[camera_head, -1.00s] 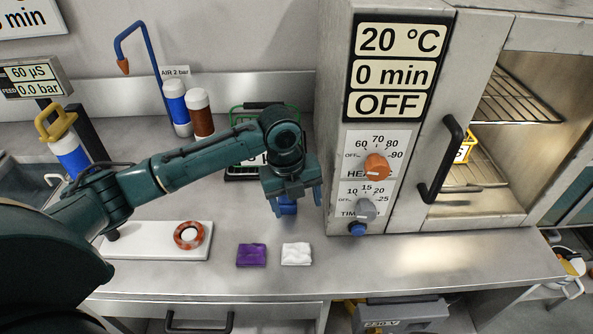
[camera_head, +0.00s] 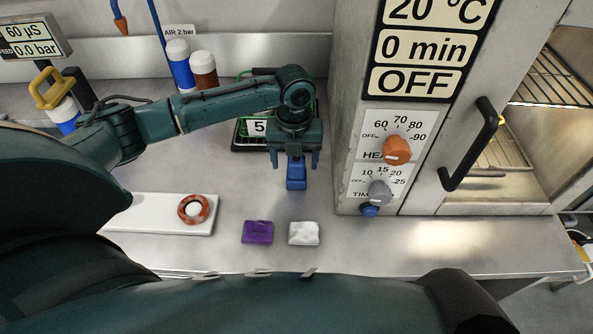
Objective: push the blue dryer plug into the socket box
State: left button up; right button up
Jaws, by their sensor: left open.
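My left gripper (camera_head: 296,165) points down over the counter in front of the dryer. Its fingers are open and spread to either side of a blue block-shaped piece (camera_head: 296,181), which looks like the plug. The piece reaches below the fingertips; I cannot tell whether it touches the counter. A gap shows between it and the fingers. A smaller blue knob (camera_head: 370,210) sits low on the dryer front. No socket box can be made out. My right arm crosses the bottom of the view, and its gripper is not in view.
The dryer (camera_head: 352,100) stands right of the gripper, its handle (camera_head: 470,145) sticking out. A white board (camera_head: 140,212) with a red-brown ring (camera_head: 193,209) is left. Bottles (camera_head: 180,70) stand behind.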

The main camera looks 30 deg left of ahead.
aim_at(297, 172)
pick_arm(q)
notch_tip(297, 172, down, 5)
jog(key=shift+w+d+f, duration=0.1)
jog(key=shift+d, duration=0.05)
jog(key=shift+c, duration=0.2)
jog(key=c, duration=1.1)
